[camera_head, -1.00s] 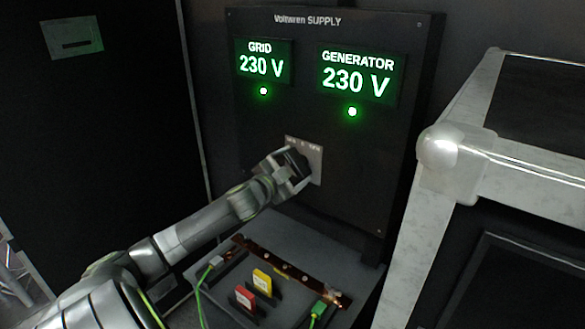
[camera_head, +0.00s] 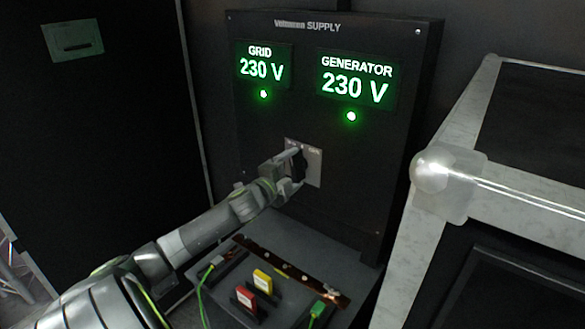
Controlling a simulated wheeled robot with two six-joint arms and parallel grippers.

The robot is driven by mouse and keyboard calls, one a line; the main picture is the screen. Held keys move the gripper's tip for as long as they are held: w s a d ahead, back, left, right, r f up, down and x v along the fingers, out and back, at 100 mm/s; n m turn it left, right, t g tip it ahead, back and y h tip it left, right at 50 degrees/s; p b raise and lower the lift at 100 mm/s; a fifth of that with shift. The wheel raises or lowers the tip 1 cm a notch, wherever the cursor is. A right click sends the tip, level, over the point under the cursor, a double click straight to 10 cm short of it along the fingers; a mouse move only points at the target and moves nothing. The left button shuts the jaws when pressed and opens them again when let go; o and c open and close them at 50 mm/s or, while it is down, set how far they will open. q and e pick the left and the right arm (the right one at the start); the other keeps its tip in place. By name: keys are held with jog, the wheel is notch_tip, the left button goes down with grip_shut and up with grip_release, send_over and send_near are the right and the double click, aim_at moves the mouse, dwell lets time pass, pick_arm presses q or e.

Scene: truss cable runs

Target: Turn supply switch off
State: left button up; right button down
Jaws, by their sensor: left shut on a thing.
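The supply switch (camera_head: 299,167) is a dark rotary knob on a light grey plate (camera_head: 315,165) in the lower middle of the black supply panel. The plate has small lettering along its top edge, too small to read. My left gripper (camera_head: 296,171) reaches in from the lower left and is shut on the knob, with one finger at its upper part and one at its lower part. The fingers partly hide the knob, so its exact pointing is hard to tell. My right gripper is not in view.
The green GRID display (camera_head: 262,66) and GENERATOR display (camera_head: 355,82) both read 230 V, each above a lit green lamp. Below is a grey shelf with a copper bar (camera_head: 290,270), a red tag (camera_head: 246,297), a yellow tag (camera_head: 262,281) and green cables. A metal-edged case (camera_head: 432,235) stands at right.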

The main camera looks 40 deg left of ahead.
pick_arm(q)
jog(key=shift+m, duration=0.9)
jog(key=shift+f+p, duration=0.1)
jog(key=shift+p, duration=0.2)
jog(key=o, duration=0.9)
jog(key=shift+s, duration=0.1)
jog(key=shift+s+f+b, duration=0.1)
jog(key=shift+s+b, duration=0.45)
jog(key=shift+s, duration=0.05)
jog(key=s+d, duration=0.2)
jog(key=s, duration=1.4)
jog(key=shift+b, duration=0.4)
